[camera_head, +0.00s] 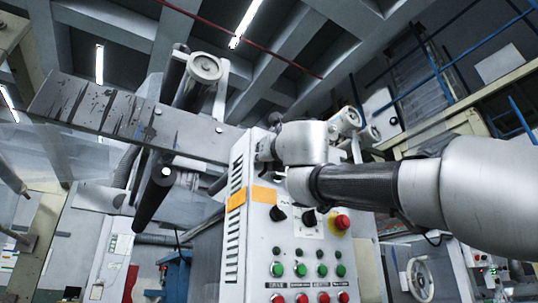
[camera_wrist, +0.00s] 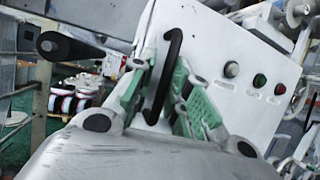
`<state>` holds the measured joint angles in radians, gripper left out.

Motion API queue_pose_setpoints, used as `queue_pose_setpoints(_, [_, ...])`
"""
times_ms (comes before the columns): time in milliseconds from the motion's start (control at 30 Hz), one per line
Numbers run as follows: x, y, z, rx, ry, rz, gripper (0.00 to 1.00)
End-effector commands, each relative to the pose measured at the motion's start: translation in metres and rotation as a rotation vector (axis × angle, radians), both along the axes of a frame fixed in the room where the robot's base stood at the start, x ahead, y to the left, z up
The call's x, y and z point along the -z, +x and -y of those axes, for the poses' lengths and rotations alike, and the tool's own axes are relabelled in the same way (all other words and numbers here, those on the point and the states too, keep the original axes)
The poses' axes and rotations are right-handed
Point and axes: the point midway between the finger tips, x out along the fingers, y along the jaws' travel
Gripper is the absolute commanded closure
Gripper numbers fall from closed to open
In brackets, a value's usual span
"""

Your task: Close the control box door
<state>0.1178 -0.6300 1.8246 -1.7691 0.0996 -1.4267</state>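The control box (camera_head: 300,240) is white, with rows of buttons and knobs on the face towards the body camera. In the wrist view a white panel (camera_wrist: 215,45) carries a black bar handle (camera_wrist: 171,65), which I take for the door's. My gripper (camera_wrist: 166,68) has green-padded fingers on either side of this handle, with gaps visible around it; firm contact cannot be made out. In the body view my arm reaches the box's upper edge, and the gripper is hidden there. How far the door stands open cannot be told.
A black knob or lever (camera_wrist: 65,46) sticks out left of the handle. Red and green buttons (camera_wrist: 259,80) are to its right. A long scuffed metal beam (camera_head: 130,112) and rollers (camera_head: 205,68) stand left of the box. A handwheel (camera_head: 420,280) is at lower right.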

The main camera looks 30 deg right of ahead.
Motion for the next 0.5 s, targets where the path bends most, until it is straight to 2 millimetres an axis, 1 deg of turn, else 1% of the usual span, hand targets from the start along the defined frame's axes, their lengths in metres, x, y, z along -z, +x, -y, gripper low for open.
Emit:
queue_pose_setpoints(33, [0.004,0.006,-0.002,-0.01,-0.005,-0.012,0.81])
queue_pose_setpoints(300, [0.004,0.004,-0.002,-0.007,-0.003,-0.01,0.81])
queue_pose_setpoints(433, [0.005,-0.001,-0.004,-0.01,-0.003,-0.007,0.81])
queue_pose_setpoints(500, [0.007,-0.008,-0.006,-0.011,-0.003,-0.004,0.81])
